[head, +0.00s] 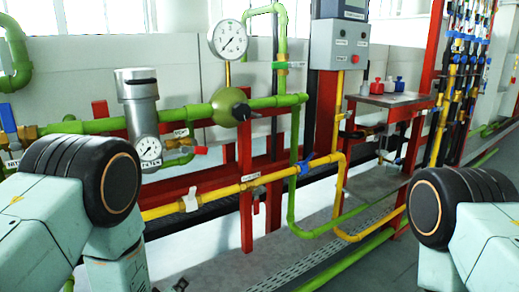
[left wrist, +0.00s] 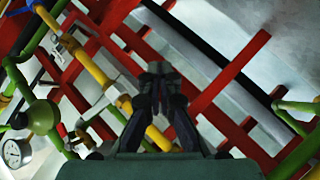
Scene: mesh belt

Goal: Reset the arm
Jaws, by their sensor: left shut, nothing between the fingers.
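My left gripper (left wrist: 158,72) shows in the left wrist view with its dark fingertips together and nothing between them. It points toward red frame bars and yellow and green pipes, which lie beyond the tips. In the head view only a small dark part of the left gripper (head: 181,285) shows at the bottom edge, clear of the pipes. My left arm fills the lower left of the head view. My right arm shows at the right edge; its gripper is out of view.
A green pipe (head: 275,101) with a grey filter (head: 138,100) and round gauges (head: 232,40) runs ahead. A yellow pipe (head: 225,190) runs below on a red frame (head: 246,215). A metal shelf (head: 415,100) holds small red and blue items. The floor shows mesh grating (head: 290,272).

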